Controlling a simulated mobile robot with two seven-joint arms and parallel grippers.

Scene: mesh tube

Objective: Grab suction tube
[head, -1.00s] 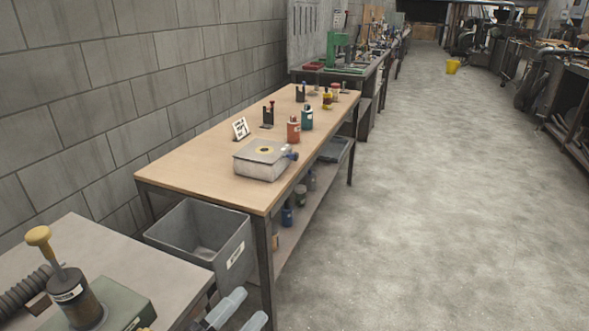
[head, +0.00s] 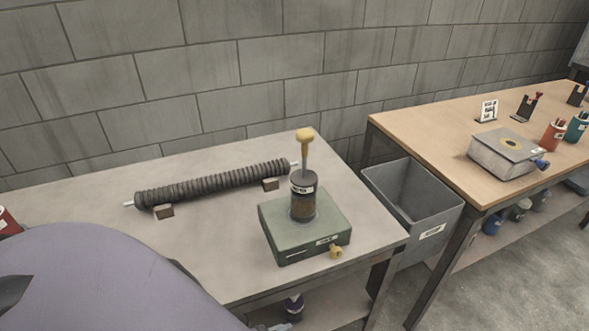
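The dark grey ribbed tube (head: 222,184), the likely suction tube, lies slantwise on the grey table (head: 85,185) in the head view. It rests on two small brown blocks, one near each end (head: 165,211) (head: 270,184). A thin light rod end sticks out at each side. No gripper holds it. Neither of my grippers shows in this view. A large smooth purple-grey shape, probably part of my own body, fills the lower left and hides the table's front left.
Right of the tube stands a green box (head: 298,245) with a dark cylinder and yellow-knobbed plunger (head: 304,180). A red object (head: 8,222) is at the left edge. A grey bin (head: 415,212) stands between this table and the wooden workbench (head: 430,150). A block wall runs behind.

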